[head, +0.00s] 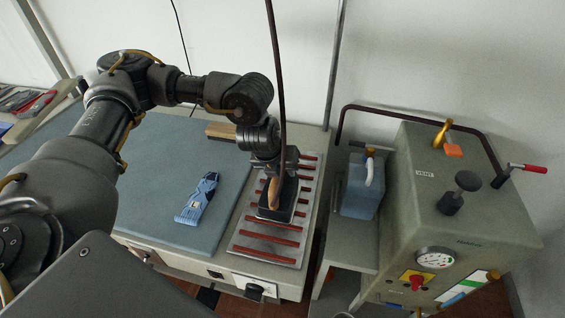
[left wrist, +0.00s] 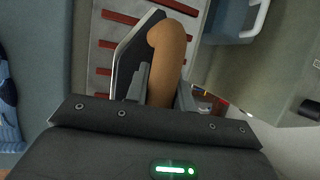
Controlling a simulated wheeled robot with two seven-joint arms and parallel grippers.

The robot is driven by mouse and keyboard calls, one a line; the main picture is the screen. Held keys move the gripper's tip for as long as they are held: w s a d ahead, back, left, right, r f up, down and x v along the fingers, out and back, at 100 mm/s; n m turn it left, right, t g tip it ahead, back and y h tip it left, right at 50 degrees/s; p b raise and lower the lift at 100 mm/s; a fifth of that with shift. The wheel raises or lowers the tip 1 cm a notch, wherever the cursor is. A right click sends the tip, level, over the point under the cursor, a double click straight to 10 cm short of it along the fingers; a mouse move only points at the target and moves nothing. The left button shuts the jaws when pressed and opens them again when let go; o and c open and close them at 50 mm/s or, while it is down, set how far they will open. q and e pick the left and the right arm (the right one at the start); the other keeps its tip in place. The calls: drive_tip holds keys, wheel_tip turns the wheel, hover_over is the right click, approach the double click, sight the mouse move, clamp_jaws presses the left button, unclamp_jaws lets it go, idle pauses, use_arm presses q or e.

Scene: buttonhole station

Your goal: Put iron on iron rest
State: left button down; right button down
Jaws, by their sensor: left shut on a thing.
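The iron (head: 275,208) has a dark body and a tan handle, and it is over the iron rest. The iron rest (head: 265,253) is a grey metal plate with several red-brown strips at the right end of the table. My left gripper (head: 272,180) comes down from above and is shut on the iron's handle. In the left wrist view the tan handle of the iron (left wrist: 170,62) rises between the fingers, with the strips of the rest (left wrist: 104,45) beside it. I cannot tell whether the sole touches the rest. My right gripper is not in view.
A wooden block (head: 221,130) is behind. A blue container (head: 362,188) and the steam boiler (head: 445,210) with levers and a gauge stand to the right. A dark hose hangs above the iron.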

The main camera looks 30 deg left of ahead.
use_arm(q)
drive_tip(key=shift+d, duration=0.1)
drive_tip(key=c, duration=1.6)
unclamp_jaws()
drive_tip(key=shift+f, duration=0.1)
drive_tip(key=o, duration=0.4)
drive_tip(key=shift+s, duration=0.1)
drive_tip(key=shift+r, duration=0.3)
drive_tip(key=v, duration=1.1)
drive_tip(key=shift+s+r, duration=0.25)
drive_tip(key=shift+r, duration=0.1)
